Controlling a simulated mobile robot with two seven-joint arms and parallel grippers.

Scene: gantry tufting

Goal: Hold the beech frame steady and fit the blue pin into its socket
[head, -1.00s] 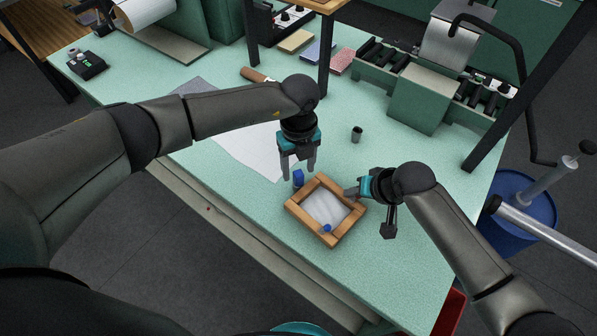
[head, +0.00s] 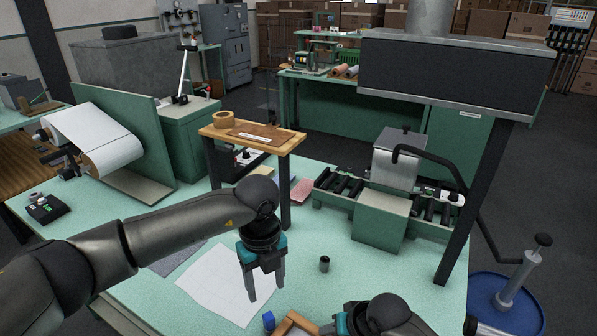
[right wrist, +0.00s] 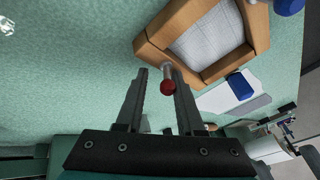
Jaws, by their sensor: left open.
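The beech frame (head: 292,324) shows only by its far corner at the bottom edge of the head view. In the right wrist view the wooden frame (right wrist: 205,72) surrounds a pale panel. A blue pin (right wrist: 288,5) is cut off at the top right there, by the frame's corner. A blue block (head: 268,321) stands beside the frame; it also shows in the wrist view (right wrist: 240,85). My left gripper (head: 266,290) is open and empty above the block. My right gripper (right wrist: 159,76) is open, its fingers either side of a red-headed pin (right wrist: 168,86) at the frame's side.
A small dark cup (head: 324,264) stands right of my left gripper. A white sheet (head: 225,285) lies under that gripper. A wooden-topped stand (head: 255,137) and a roller machine (head: 385,205) stand behind. A blue drum (head: 505,305) is on the floor at right.

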